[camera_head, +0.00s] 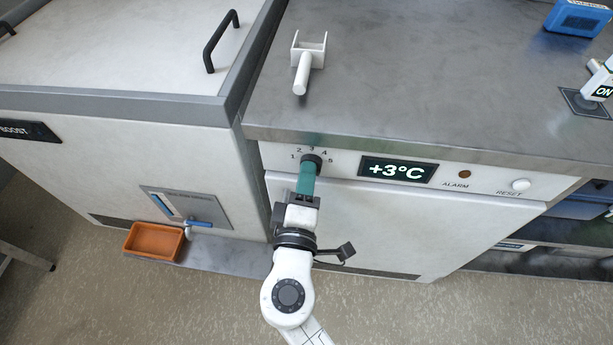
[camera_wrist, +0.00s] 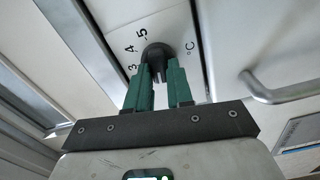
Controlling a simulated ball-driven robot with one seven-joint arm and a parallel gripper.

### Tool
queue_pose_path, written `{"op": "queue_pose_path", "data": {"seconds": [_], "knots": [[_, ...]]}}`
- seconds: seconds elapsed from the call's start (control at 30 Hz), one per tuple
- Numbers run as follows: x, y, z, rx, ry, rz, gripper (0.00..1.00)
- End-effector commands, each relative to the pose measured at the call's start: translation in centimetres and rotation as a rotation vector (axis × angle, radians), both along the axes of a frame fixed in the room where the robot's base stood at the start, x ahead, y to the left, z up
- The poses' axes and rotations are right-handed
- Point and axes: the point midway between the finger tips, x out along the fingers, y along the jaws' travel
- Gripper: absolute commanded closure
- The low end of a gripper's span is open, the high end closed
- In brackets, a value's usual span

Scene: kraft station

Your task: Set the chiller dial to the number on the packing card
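The chiller dial (camera_head: 313,159) is a dark round knob on the white front panel, with the numbers 1 to 5 printed around it. In the wrist view the dial (camera_wrist: 158,54) shows between my green fingertips, with 3, 4 and 5 readable beside it. My gripper (camera_head: 307,176) is at the dial, and its fingers (camera_wrist: 162,74) appear closed on the dial's narrow grip. The fingers hide part of the dial, and I cannot tell where its pointer stands. A display (camera_head: 397,171) to its right reads +3°C. I see no readable packing card.
An alarm lamp (camera_head: 464,174) and a reset button (camera_head: 520,185) sit right of the display. A white forked part (camera_head: 305,65) lies on the steel worktop (camera_head: 400,80). A blue box (camera_head: 577,17) stands at the far right. An orange tray (camera_head: 154,241) is low at left.

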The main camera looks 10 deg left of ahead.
Motion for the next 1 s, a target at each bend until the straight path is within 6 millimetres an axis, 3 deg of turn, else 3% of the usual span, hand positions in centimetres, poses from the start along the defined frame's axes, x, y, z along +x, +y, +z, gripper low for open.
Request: {"op": "queue_pose_path", "data": {"seconds": [0.2,0.57,1.0], "knots": [[0.0,0.0,0.0,0.002,0.0,-0.001,0.57],[-0.7,0.0,0.0,0.003,0.0,0.0,0.56],[-8.4,0.3,-0.1,0.003,0.001,0.0,0.56]]}}
